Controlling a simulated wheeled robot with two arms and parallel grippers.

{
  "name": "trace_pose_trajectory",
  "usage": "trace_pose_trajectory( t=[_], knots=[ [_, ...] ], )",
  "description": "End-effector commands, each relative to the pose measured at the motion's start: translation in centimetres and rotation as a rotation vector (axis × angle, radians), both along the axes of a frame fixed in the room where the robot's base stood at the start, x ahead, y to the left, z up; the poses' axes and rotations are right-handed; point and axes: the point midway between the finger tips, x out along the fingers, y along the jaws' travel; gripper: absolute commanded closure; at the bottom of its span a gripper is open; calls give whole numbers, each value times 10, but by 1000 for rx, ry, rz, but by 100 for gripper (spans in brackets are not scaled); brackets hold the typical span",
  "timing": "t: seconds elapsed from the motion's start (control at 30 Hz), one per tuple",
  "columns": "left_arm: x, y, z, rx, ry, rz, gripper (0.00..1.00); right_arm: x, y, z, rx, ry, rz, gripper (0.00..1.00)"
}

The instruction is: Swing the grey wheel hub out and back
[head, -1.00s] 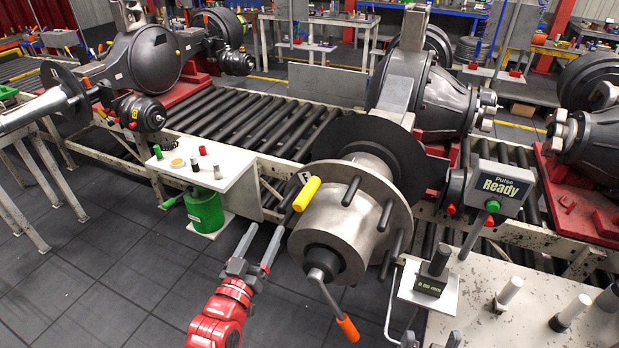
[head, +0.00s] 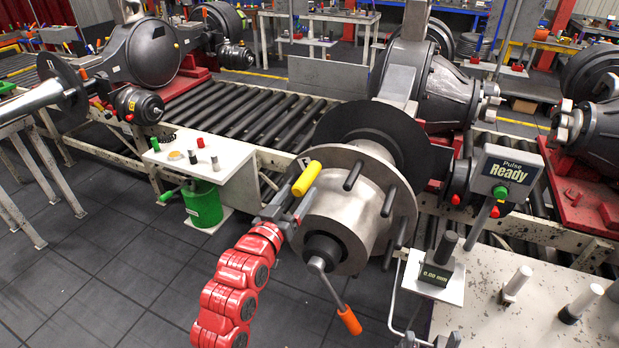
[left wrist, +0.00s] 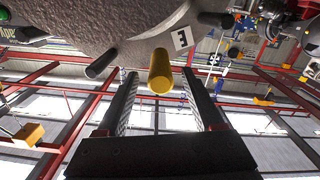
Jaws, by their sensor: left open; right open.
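The grey wheel hub (head: 345,215), a wide flange with dark studs, stands in front of a black disc on the axle. My left gripper (head: 287,203) is open just below the yellow handle, beside the flange. In the left wrist view the yellow handle (left wrist: 160,72) shows between the tips of the open fingers (left wrist: 160,80), with gaps on both sides. My right gripper's open fingertips (head: 432,342) show at the bottom edge.
A table (head: 480,300) with pegs and a gauge reading 0.00 mm (head: 437,272) stands at the right. A white side table (head: 205,165) and green bucket (head: 203,203) stand left. Floor is clear at lower left.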

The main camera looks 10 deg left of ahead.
Motion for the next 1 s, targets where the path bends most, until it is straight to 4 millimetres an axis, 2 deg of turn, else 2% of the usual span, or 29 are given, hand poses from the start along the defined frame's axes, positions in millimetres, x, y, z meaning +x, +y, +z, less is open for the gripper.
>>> trace_pose_trajectory(
  t=[0.03,0.1,0.4,0.6,0.87,0.9,1.0],
  knots=[
    [10,-4,4,1,6,-1,31,0,0,9,0,0,0,29],
    [21,-8,5,0,1,-1,31,0,0,15,0,0,0,29],
    [60,-20,2,1,3,-2,31,0,0,31,0,0,0,29],
    [70,-22,0,0,2,1,31,0,0,34,0,0,0,29],
    [71,-23,-1,-1,1,1,31,0,0,34,0,0,0,29],
    [71,-23,-1,-1,1,1,33,0,0,34,0,1,0,29],
    [71,-23,-1,-1,1,1,51,0,0,34,0,0,0,29]
  ],
)
